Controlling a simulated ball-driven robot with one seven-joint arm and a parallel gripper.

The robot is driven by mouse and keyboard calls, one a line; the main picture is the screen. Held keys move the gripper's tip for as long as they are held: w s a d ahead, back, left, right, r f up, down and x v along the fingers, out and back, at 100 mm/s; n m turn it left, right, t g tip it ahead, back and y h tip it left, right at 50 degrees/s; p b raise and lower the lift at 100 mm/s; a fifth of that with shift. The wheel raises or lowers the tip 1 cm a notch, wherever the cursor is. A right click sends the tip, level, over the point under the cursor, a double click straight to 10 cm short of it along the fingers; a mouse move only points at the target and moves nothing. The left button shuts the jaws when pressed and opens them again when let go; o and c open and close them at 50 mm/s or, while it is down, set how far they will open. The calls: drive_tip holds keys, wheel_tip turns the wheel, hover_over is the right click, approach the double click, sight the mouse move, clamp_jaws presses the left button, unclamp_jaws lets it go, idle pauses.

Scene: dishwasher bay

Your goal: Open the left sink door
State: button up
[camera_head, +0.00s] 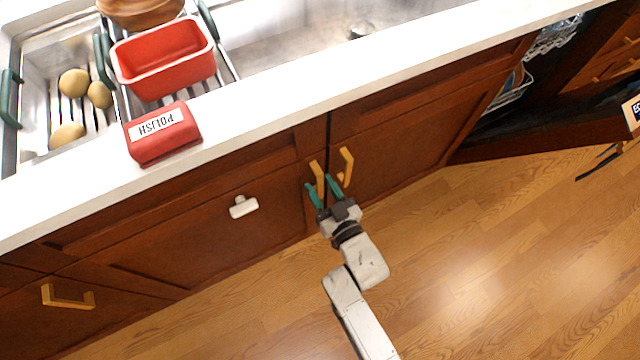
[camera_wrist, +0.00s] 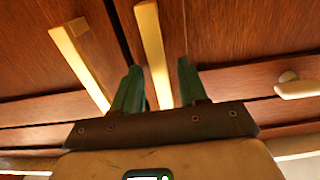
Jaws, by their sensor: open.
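The left sink door (camera_head: 190,240) is dark red-brown wood and looks shut. Its yellow upright bar handle (camera_head: 316,170) is near the door's right edge. My gripper (camera_head: 320,183) is open, its green fingers pointing at this handle. In the wrist view the handle (camera_wrist: 149,35) runs between the two fingertips (camera_wrist: 159,66), which are spread on either side of it. I cannot tell whether a finger touches it. The right sink door (camera_head: 400,140) also looks shut, with its own yellow handle (camera_head: 346,163) just right of my gripper.
A white fixture (camera_head: 243,207) sticks out of the left door. Another yellow handle (camera_head: 68,300) is lower left. An open bay is at right. The wooden floor (camera_head: 480,270) is mostly clear.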

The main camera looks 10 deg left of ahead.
drive_tip(key=shift+w+a, duration=0.35)
drive_tip(key=shift+w, duration=0.1)
clamp_jaws()
idle(0.4)
